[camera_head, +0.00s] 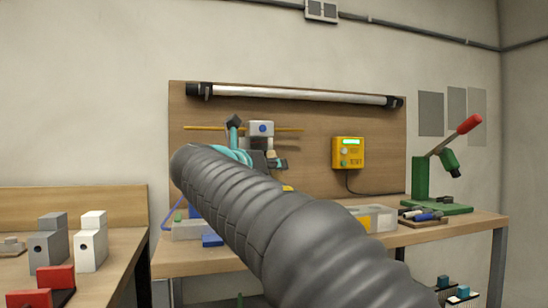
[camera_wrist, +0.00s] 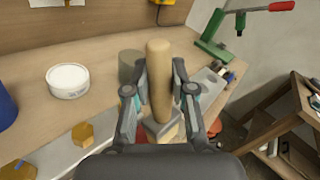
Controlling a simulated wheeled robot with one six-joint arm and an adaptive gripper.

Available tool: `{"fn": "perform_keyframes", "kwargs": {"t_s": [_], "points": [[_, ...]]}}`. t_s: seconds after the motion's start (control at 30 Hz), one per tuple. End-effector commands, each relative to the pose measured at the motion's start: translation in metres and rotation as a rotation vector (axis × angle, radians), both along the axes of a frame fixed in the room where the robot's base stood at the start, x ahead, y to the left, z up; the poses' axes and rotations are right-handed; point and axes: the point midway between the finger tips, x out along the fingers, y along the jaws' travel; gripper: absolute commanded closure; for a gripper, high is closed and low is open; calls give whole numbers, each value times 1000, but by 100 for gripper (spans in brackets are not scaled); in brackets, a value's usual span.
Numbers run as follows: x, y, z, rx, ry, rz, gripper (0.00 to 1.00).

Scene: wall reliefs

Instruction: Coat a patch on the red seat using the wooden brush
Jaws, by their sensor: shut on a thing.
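My gripper (camera_wrist: 159,75) is shut on the wooden brush (camera_wrist: 160,62), with one finger on each side of its pale, rounded handle. A light, block-shaped end of the brush shows lower between the fingers, partly hidden by my gripper. In the head view, my dark arm covers much of the bench, and the gripper shows only in part behind it. A red block (camera_head: 56,279) stands on the left bench in the head view; I cannot tell whether it is the red seat. A small red patch also shows below the left finger in the wrist view, mostly hidden.
A round white tin (camera_wrist: 68,80) and a blue object (camera_wrist: 5,106) stand left of the brush. A grey-green cylinder (camera_wrist: 130,66) is close behind the left finger. A green press (camera_head: 421,180) stands at the bench's right end. Grey (camera_head: 47,247) and white (camera_head: 91,247) blocks stand left.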

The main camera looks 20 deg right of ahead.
Motion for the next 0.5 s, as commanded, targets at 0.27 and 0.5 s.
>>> {"fn": "perform_keyframes", "kwargs": {"t_s": [0.27,0.5], "points": [[0,3,-27,0,0,4,100],[1,18,-33,0,0,1,100]]}}
